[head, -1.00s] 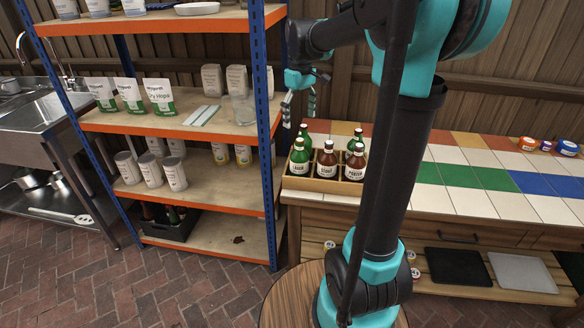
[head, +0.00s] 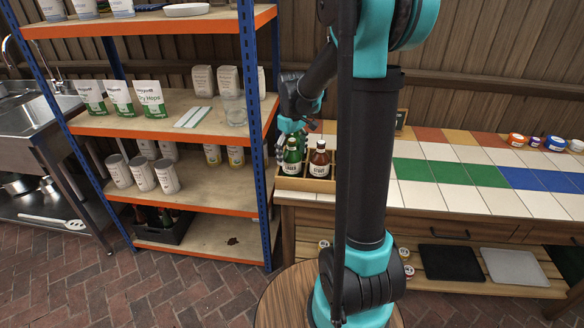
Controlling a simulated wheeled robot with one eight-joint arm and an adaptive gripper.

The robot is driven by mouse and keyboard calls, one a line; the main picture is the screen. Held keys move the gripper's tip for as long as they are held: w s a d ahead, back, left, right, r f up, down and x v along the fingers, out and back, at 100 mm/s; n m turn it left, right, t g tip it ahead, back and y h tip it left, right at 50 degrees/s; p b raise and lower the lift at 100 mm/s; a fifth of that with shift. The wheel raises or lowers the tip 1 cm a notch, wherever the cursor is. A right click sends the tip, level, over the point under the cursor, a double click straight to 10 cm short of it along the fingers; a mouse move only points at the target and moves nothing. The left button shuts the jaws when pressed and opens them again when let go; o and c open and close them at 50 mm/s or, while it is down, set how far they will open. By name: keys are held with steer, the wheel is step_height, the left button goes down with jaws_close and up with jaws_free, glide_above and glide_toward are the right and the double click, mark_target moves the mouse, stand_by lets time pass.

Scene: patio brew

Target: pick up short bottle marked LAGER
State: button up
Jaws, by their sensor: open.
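A short green bottle (head: 291,164) with a pale label stands upright in the front left of a wooden crate (head: 305,185) on the tiled counter. Its label looks like LAGER, though the print is small. A brown bottle (head: 320,166) with a pale label stands close to its right. My gripper (head: 290,146) points down over the green bottle, its fingers open around or just beside the bottle's neck. I cannot tell whether they touch it. My arm hides the right part of the crate.
An orange and blue shelf unit (head: 248,100) with bags and cans stands close to the left of the crate. The tiled counter (head: 470,200) is clear to the right, with small jars (head: 555,143) at its far end.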

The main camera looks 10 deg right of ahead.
steer(key=shift+f, duration=1.4)
steer(key=shift+c, duration=0.2)
steer(key=c, duration=1.7)
steer(key=shift+r, duration=0.1)
steer(key=shift+c, duration=0.2)
